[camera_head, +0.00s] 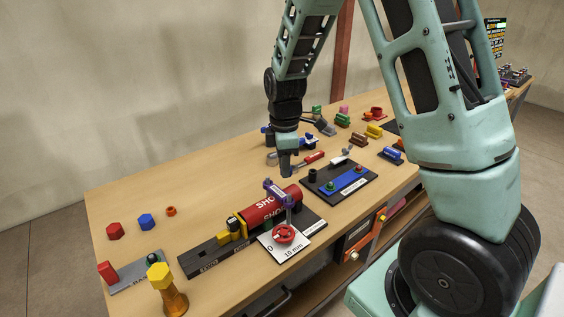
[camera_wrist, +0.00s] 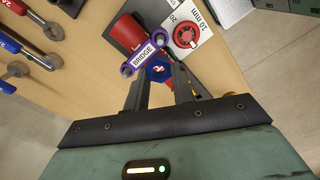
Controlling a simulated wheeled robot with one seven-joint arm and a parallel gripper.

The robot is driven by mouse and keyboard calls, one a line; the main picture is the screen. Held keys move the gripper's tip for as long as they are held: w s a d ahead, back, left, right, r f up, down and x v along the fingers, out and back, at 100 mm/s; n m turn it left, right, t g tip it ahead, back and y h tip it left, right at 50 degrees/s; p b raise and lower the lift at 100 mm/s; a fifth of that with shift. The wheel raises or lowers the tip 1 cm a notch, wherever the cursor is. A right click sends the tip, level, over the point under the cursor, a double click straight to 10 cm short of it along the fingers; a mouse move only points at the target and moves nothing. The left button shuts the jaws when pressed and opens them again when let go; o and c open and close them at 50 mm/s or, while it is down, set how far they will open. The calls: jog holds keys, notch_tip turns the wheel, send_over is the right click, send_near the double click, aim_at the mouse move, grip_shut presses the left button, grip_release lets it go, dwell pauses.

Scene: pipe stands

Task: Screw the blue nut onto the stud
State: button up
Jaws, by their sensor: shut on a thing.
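My gripper (camera_head: 286,173) points down above the middle of the table, just behind the purple bridge (camera_head: 277,191). In the wrist view its two fingers (camera_wrist: 160,88) are shut on the blue nut (camera_wrist: 158,71), a hexagon with a red and white patch showing in its middle. The nut is hidden or too small to tell in the head view. The bridge (camera_wrist: 147,54), marked BRIDGE, lies close beyond the nut; I cannot tell if they touch. A separate blue hexagonal piece (camera_head: 147,221) lies at the left. I cannot make out which part is the stud.
A red cylinder (camera_head: 258,212) and a red handwheel (camera_head: 284,234) stand close by. A dark plate with a blue bar (camera_head: 348,181) lies to the right. A yellow hexagon on an orange post (camera_head: 160,275) stands front left. Bare table lies left of the red cylinder.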

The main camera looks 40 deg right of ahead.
jog(key=shift+s+d+r, duration=0.1)
jog(key=shift+s+d, duration=0.2)
jog(key=shift+s, duration=0.1)
jog(key=b, duration=0.4)
send_over(287, 196)
jog(key=shift+f, duration=2.8)
jog(key=shift+f+b, duration=1.1)
jog(key=shift+f, duration=0.65)
jog(key=shift+r, duration=0.1)
